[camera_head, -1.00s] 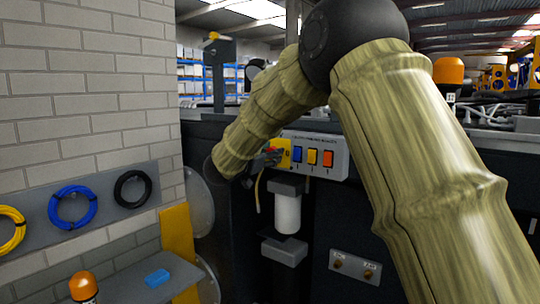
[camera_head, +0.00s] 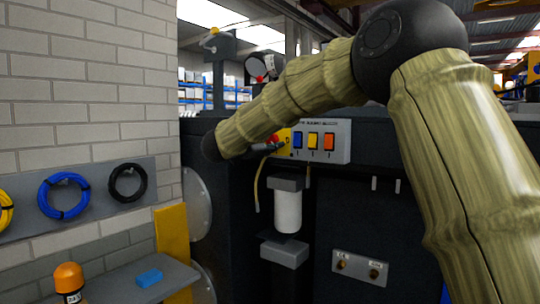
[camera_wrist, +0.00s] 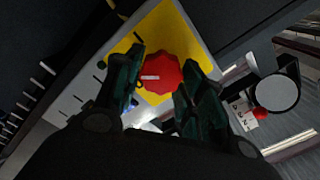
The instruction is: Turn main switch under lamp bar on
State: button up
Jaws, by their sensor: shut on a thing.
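The main switch is a red rotary knob (camera_wrist: 160,72) on a yellow plate (camera_wrist: 192,52). A short white mark on the knob lies nearly level in the wrist view. My gripper (camera_wrist: 160,84) has its dark fingers on two sides of the knob, closed on it. In the head view the gripper (camera_head: 266,147) is at the yellow plate (camera_head: 285,138), partly hidden by my forearm; only a bit of the red knob (camera_head: 274,138) shows. The plate sits at the left end of a light grey panel (camera_head: 342,143) with blue, yellow and orange pieces.
A white cylinder (camera_head: 288,210) hangs below the panel, with a yellow cable (camera_head: 257,190) beside it. A brick wall (camera_head: 90,90) with coiled cables stands at the left. A shelf (camera_head: 115,282) holds a blue block (camera_head: 149,277). A round-faced fitting (camera_wrist: 277,92) shows right in the wrist view.

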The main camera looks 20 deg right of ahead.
jog(key=m+b, duration=0.3)
jog(key=b, duration=0.1)
jog(key=m+b, duration=0.3)
jog(key=b, duration=0.2)
jog(key=f+m+b, duration=0.1)
jog(key=m+b, duration=0.2)
jog(key=b, duration=0.1)
jog(key=shift+m, duration=0.3)
jog(key=shift+r+b, duration=0.15)
jog(key=shift+b, duration=0.25)
jog(key=o, duration=1)
jog(key=shift+s+r, duration=0.1)
jog(key=v, duration=1.1)
jog(key=shift+s+a, duration=0.3)
